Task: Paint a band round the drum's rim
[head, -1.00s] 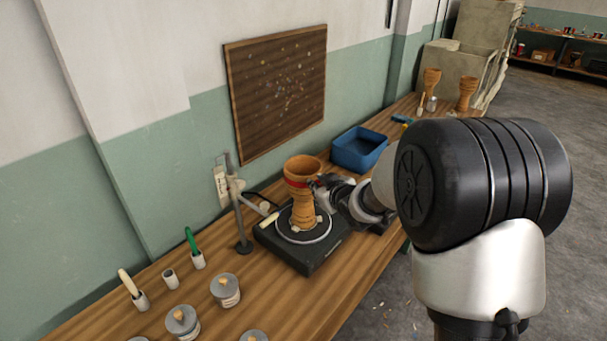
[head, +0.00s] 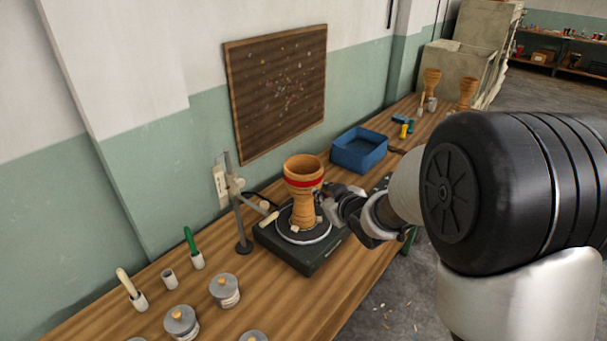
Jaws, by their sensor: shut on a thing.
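The orange-brown goblet drum (head: 303,213) stands upright on a round wheel plate (head: 284,236) on a dark box-shaped base (head: 312,262). A red band (head: 304,184) runs across the visible side of its upper bowl, below the rim; the far side is hidden. My gripper (head: 327,205) is just right of the drum, a little below the band. It is shut on a slim tool, likely a brush, which is too small and dark to make out clearly. I cannot tell whether the tool touches the drum.
A metal stand (head: 239,215) with a clamped handle is left of the wheel. Lidded pots (head: 181,322) and holders with a green-handled tool (head: 191,242) and a pale-handled tool (head: 127,284) are at front left. A blue bin (head: 359,150) and other drums (head: 431,80) are behind.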

